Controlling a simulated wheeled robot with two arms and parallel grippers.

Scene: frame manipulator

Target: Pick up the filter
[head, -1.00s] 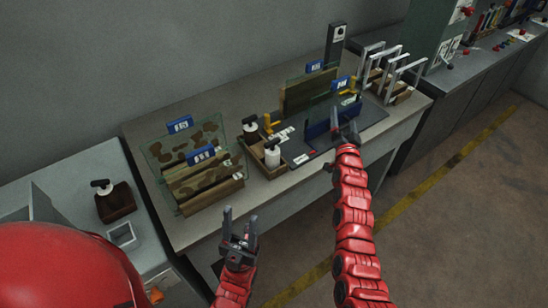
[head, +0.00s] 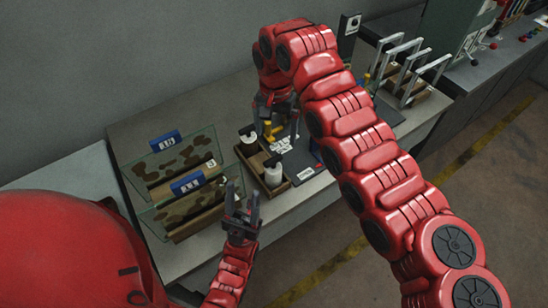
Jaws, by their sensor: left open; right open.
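Nothing in view is clearly labelled a filter. The likeliest are the patchy brown-and-green glass panels with blue tabs, one behind (head: 190,150) and one in front (head: 185,208), standing upright in a wooden rack. My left gripper (head: 242,205) is open and empty, just right of the front panel and apart from it. My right arm hides the blue-tabbed piece at the back of the mat.
Grey metal frames (head: 424,68) stand in a rack at the right. The bench front edge is clear beside my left gripper.

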